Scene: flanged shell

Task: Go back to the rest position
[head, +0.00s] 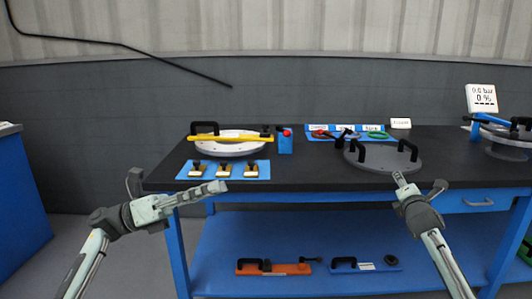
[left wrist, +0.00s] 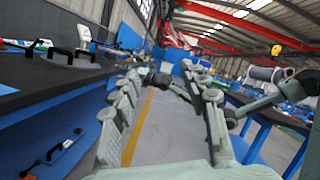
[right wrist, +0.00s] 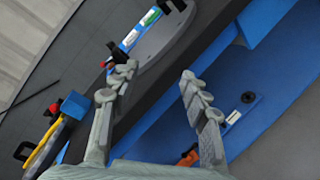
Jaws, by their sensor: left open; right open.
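My left gripper (head: 208,190) is in front of the workbench's left front edge in the head view. It is empty, and its two fingers stand apart in the left wrist view (left wrist: 170,105). My right gripper (head: 398,178) is at the bench's front edge, just below the grey round lid in the head view. Its fingers are apart with nothing between them in the right wrist view (right wrist: 155,95). Both forearms come up from the bottom of the head view. No rest position is marked in these frames.
The black-topped workbench (head: 300,175) carries a flanged disc (head: 230,149) with a yellow bar, a blue mat (head: 188,172) with several clamps, and a grey lid (head: 382,161) with black handles. Orange (head: 285,269) and blue (head: 365,268) tools lie on the lower shelf. A blue cabinet (head: 22,205) stands left.

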